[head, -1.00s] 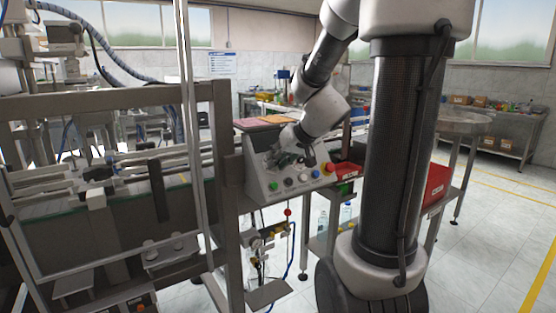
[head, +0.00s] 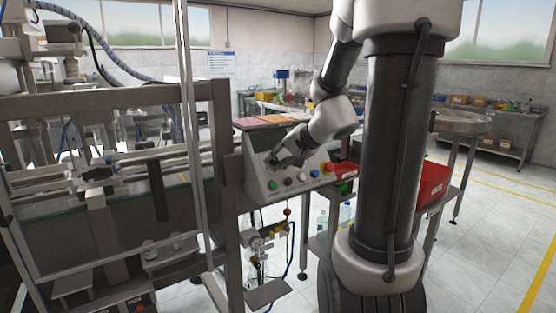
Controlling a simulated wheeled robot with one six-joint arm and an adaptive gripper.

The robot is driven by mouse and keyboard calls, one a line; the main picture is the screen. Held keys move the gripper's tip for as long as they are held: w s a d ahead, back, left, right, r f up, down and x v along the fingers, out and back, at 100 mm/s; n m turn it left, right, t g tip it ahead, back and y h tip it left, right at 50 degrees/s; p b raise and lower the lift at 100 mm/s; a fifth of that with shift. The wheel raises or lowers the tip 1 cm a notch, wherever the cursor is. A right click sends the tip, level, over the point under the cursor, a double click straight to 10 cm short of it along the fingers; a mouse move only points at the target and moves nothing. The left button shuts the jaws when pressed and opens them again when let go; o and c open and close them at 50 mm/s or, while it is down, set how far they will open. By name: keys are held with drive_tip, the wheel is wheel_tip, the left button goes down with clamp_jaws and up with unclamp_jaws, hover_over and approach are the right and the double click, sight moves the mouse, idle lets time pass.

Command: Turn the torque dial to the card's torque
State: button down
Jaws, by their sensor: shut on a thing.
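A sloped grey control panel (head: 262,184) stands at the right end of the machine frame. Along its lower part are a green button, a dark one, a white one, a blue one and a red emergency knob on yellow. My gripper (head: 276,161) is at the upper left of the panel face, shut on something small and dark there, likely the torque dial. The dial itself is mostly hidden by my gripper, and its setting cannot be read. A red and an orange card or sheet (head: 272,119) lie on top behind the panel; no torque figure is legible.
The machine frame and conveyor (head: 120,205) fill the left. A red bin (head: 434,184) and a steel side table are at the right, partly behind my column. A red knob and pneumatic fittings (head: 268,238) hang below the panel. Floor on the right is clear.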

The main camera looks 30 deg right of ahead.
drive_tip(key=shift+m, duration=0.3)
drive_tip(key=c, duration=1.2)
unclamp_jaws()
drive_tip(key=shift+c, duration=0.2)
drive_tip(key=shift+s, duration=0.1)
drive_tip(key=v, duration=1.2)
